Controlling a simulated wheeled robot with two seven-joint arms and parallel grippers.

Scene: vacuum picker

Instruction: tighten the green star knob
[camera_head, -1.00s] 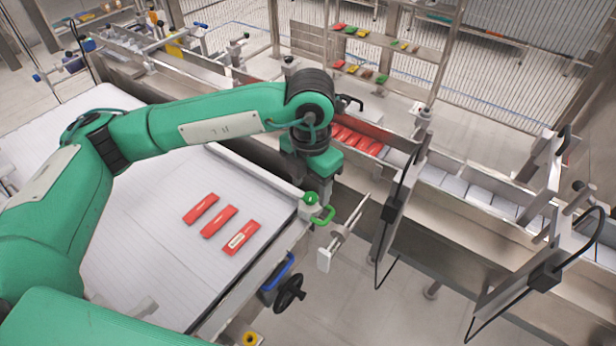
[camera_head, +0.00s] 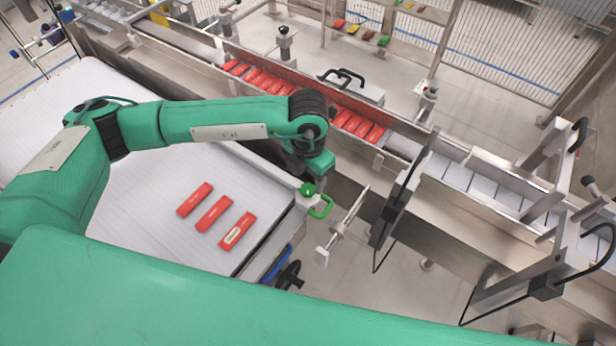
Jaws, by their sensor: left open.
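The green star knob (camera_head: 308,190) sits on a pale block at the right corner of the white conveyor belt, with a green loop handle (camera_head: 323,207) beside it. My left arm comes in from the left. Its gripper (camera_head: 304,174) is just above and behind the knob, pointing down. The gripper is open, but its fingers are mostly hidden by the wrist, and I cannot tell whether they touch the knob. My right gripper is not in view.
Three red packs (camera_head: 214,214) lie on the white belt (camera_head: 130,215). Behind the wrist runs a metal channel with a row of red packs (camera_head: 262,82). A metal bracket with a rod (camera_head: 345,225) stands right of the knob. A black handwheel (camera_head: 289,275) is below.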

